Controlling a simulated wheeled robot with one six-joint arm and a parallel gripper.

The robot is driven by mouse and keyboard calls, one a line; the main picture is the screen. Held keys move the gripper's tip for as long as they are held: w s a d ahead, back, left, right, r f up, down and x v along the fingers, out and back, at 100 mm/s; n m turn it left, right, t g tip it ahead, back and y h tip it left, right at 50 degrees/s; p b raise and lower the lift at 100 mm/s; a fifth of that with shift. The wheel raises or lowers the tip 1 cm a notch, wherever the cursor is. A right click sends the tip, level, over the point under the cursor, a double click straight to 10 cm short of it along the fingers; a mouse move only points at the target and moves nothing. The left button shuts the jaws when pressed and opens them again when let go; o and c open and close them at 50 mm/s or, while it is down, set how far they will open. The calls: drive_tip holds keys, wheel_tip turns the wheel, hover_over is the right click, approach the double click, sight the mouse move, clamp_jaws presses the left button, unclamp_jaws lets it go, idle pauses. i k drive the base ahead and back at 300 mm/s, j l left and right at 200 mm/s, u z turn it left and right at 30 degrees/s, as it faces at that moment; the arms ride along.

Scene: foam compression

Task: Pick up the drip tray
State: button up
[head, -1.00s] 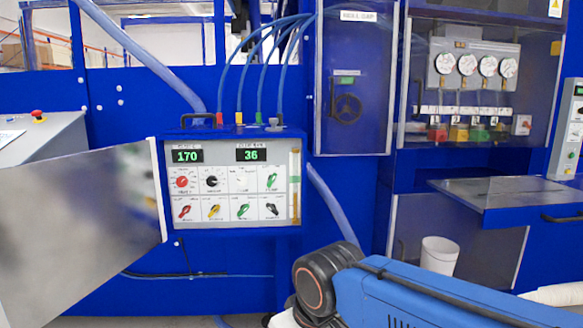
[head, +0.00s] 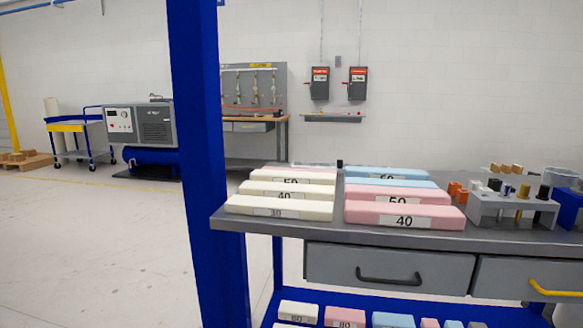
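I cannot make out a drip tray in the head view. My gripper and arm are out of the picture. The nearest surface is a grey-topped bench (head: 255,222) at the right, carrying numbered foam blocks. A cream block (head: 278,208) and a pink block marked 40 (head: 404,215) lie along its front edge, with more cream, pink and blue blocks behind them.
A blue post (head: 203,150) stands close in front, left of the bench. A grey holder with small parts (head: 512,208) sits at the bench's right. A compressor (head: 145,128) and a blue cart (head: 80,135) stand at the back left. Open floor (head: 90,245) lies at the left.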

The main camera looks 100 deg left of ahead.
sight(340, 166)
drive_tip(key=k+j+u, duration=0.1)
drive_tip(key=u, duration=0.3)
drive_tip(key=k+j+u, duration=0.2)
drive_tip(key=u, duration=0.25)
drive_tip(key=k+j+u, duration=0.1)
drive_tip(key=u, duration=0.3)
drive_tip(key=k+j+u, duration=0.1)
drive_tip(key=j+u, duration=0.35)
drive_tip(key=k+j+u, duration=0.1)
drive_tip(key=j+u, duration=0.15)
drive_tip(key=j, duration=0.7)
drive_tip(key=j+u, duration=0.3)
drive_tip(key=j, duration=0.65)
drive_tip(key=l+u, duration=0.6)
drive_tip(key=u, duration=0.25)
